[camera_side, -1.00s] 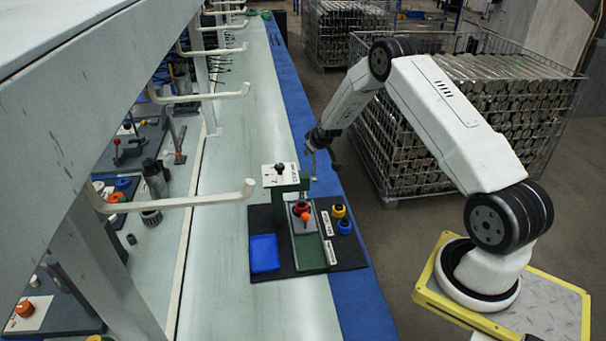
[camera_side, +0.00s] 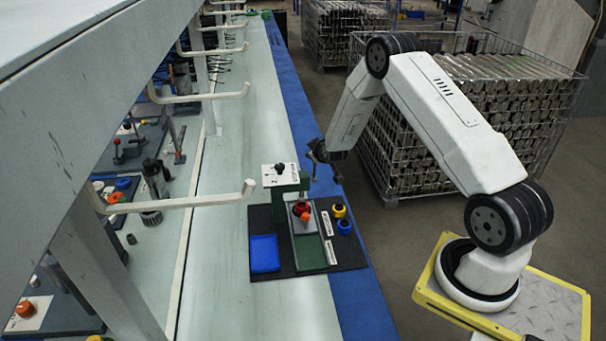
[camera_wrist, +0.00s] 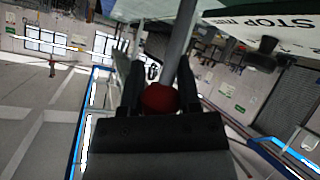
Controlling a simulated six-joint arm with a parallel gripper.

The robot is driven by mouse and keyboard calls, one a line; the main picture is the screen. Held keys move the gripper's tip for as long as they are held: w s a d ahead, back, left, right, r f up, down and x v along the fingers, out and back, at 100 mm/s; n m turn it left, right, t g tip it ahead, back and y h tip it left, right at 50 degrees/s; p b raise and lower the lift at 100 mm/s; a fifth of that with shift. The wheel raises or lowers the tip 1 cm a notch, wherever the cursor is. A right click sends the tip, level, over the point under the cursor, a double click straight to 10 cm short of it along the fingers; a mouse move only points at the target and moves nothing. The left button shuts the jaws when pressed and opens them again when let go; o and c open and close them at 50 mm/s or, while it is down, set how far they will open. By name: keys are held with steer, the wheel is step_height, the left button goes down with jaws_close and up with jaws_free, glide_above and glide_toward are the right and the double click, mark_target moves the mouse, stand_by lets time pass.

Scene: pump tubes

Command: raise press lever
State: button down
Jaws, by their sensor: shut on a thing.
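The green press (camera_side: 288,197) with a white top plate (camera_side: 280,174) stands on a dark base board (camera_side: 345,251). The press lever (camera_wrist: 178,42) is a grey rod with a red knob (camera_wrist: 159,97) in the wrist view. My gripper (camera_wrist: 160,85) is shut on the lever's red knob, one dark finger on each side. In the side view my gripper (camera_side: 325,168) is at the right of the press, near its top. The knob and most of the lever are too small or hidden to make out there.
The board carries a blue tray (camera_side: 264,254), a green plate (camera_side: 310,254), a red part with an orange one (camera_side: 305,216), and yellow (camera_side: 339,211) and blue (camera_side: 344,227) parts. White hooked rails (camera_side: 180,201) reach over the bench from the left. A wire cage (camera_side: 400,150) stands behind.

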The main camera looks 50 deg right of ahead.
steer(key=shift+c, duration=1.5)
jaws_free()
steer(key=shift+s+a+r, duration=0.1)
steer(key=shift+s, duration=0.05)
steer(key=v, duration=0.7)
steer(key=shift+a, duration=0.15)
steer(key=shift+s+r, duration=0.15)
steer(key=s+a+r+g+y, duration=0.1)
steer(key=s+a+r+y, duration=0.15)
steer(key=a, duration=0.55)
steer(key=s+a+r+g+y, duration=0.1)
steer(key=s+a+r+y, duration=0.15)
steer(key=a, duration=0.55)
steer(key=s+a+r+g, duration=0.2)
steer(key=s+a, duration=0.3)
steer(key=s, duration=0.2)
steer(key=s+a+r+n+g+y, duration=0.1)
steer(key=s+a+r+g, duration=0.1)
steer(key=s+a, duration=0.3)
steer(key=shift+s+g, duration=0.5)
steer(key=shift+s, duration=0.6)
